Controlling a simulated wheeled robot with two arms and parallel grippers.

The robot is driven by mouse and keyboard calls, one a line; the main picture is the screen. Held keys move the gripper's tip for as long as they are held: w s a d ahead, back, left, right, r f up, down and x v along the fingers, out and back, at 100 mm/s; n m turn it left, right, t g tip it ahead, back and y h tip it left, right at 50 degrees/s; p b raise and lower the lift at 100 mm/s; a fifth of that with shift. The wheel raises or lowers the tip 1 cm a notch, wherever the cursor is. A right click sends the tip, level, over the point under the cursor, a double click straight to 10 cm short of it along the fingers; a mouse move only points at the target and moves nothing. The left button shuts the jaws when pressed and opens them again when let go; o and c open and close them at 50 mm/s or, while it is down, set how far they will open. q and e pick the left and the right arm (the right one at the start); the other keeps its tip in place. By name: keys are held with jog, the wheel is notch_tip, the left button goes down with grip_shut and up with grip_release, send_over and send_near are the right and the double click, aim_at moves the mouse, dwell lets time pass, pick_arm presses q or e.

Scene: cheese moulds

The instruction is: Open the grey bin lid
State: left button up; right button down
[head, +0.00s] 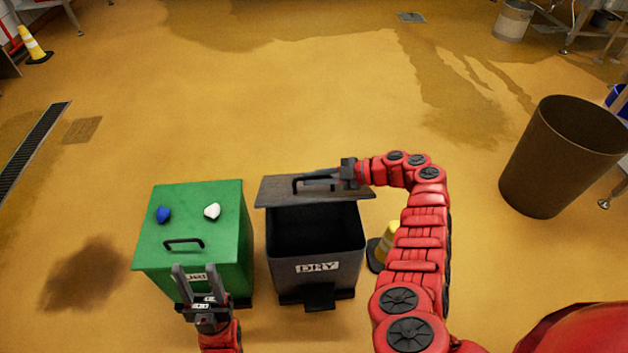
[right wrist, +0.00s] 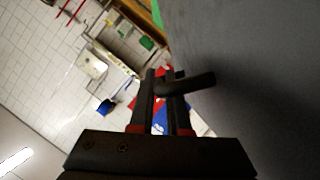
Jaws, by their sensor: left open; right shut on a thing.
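The grey bin (head: 318,250), marked DRY, stands in the middle of the head view. Its lid (head: 280,190) is raised at the back, and the dark inside shows. My right gripper (head: 308,181) is shut on the lid's black handle (head: 297,186). In the right wrist view the handle (right wrist: 195,86) passes between the fingers, next to the grey lid face (right wrist: 260,70). My left gripper (head: 194,280) is open and empty, in front of the green bin (head: 225,240).
The green bin's lid is closed, with a blue lump (head: 163,214) and a white lump (head: 212,211) on it. A yellow cone (head: 386,243) stands right of the grey bin. A brown barrel (head: 548,160) stands at the right. The floor behind the bins is clear.

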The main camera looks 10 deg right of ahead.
jog(key=c, duration=0.9)
grip_release()
jog(key=shift+d, duration=0.15)
jog(key=p+v, duration=0.1)
jog(key=v, duration=1.6)
jog(key=shift+s+d, duration=0.1)
jog(key=shift+s, duration=0.05)
